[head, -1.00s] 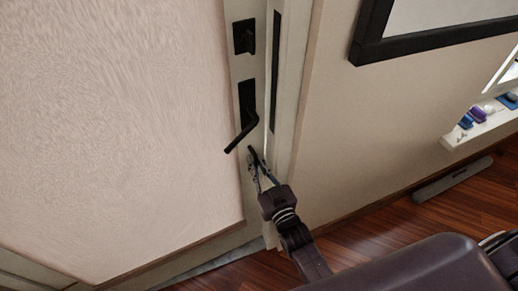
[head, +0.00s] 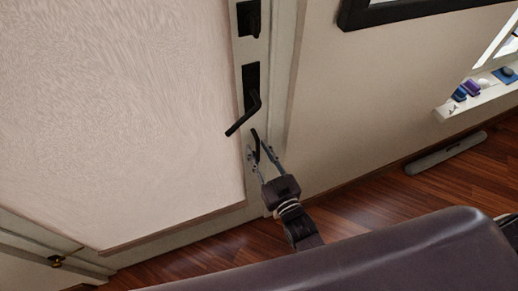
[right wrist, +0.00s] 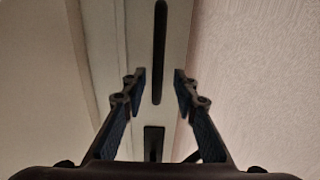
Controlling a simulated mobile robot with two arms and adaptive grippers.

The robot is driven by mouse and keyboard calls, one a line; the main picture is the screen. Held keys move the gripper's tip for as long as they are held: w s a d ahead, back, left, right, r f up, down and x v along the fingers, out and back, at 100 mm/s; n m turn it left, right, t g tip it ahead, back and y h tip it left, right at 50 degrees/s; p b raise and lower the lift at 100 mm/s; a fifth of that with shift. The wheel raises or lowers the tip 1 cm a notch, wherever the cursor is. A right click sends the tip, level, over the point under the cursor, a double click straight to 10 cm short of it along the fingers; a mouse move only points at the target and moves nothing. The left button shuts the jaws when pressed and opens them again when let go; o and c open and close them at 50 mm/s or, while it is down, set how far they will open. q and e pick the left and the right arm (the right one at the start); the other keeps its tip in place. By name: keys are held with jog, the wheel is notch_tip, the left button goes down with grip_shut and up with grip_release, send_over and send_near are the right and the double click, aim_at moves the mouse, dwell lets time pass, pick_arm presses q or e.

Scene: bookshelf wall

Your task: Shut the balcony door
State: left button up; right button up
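The balcony door (head: 160,120) is a pale textured panel with a white frame, on the left of the head view. A bent black handle (head: 245,115) and a black fitting (head: 249,17) above it sit on its right stile. The door's edge lies close against the white jamb (head: 284,90); I cannot tell if it is latched. My right gripper (head: 258,150) is just below the handle, at the door's edge. Its fingers (right wrist: 160,78) are apart, with nothing gripped, facing a white strip with dark slots in the right wrist view. My left gripper is out of view.
A beige wall (head: 370,110) with a black-framed picture (head: 400,10) is right of the door. A white shelf (head: 480,107) with small items and a long grey object (head: 446,154) on the floor are further right.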

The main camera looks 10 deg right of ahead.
jog(key=shift+w, duration=0.2)
jog(key=s+d, duration=0.2)
jog(key=s, duration=1)
jog(key=s+d+f+g+h, duration=0.1)
jog(key=s+f+g, duration=0.35)
jog(key=f, duration=1.05)
jog(key=s+d+f+g, duration=0.1)
jog(key=s+f+g, duration=0.35)
jog(key=f, duration=0.95)
jog(key=s+d+f+g+h, duration=0.1)
jog(key=s+d+f+g, duration=0.3)
jog(key=s+f, duration=0.4)
jog(key=s+d+f+g+h, duration=0.1)
jog(key=s+d+f+g, duration=0.2)
jog(key=s+f, duration=0.4)
jog(key=s+d, duration=0.1)
jog(key=s, duration=0.6)
jog(key=shift+f+g, duration=0.35)
jog(key=shift+g, duration=0.05)
jog(key=shift+d, duration=0.1)
jog(key=shift+c, duration=0.5)
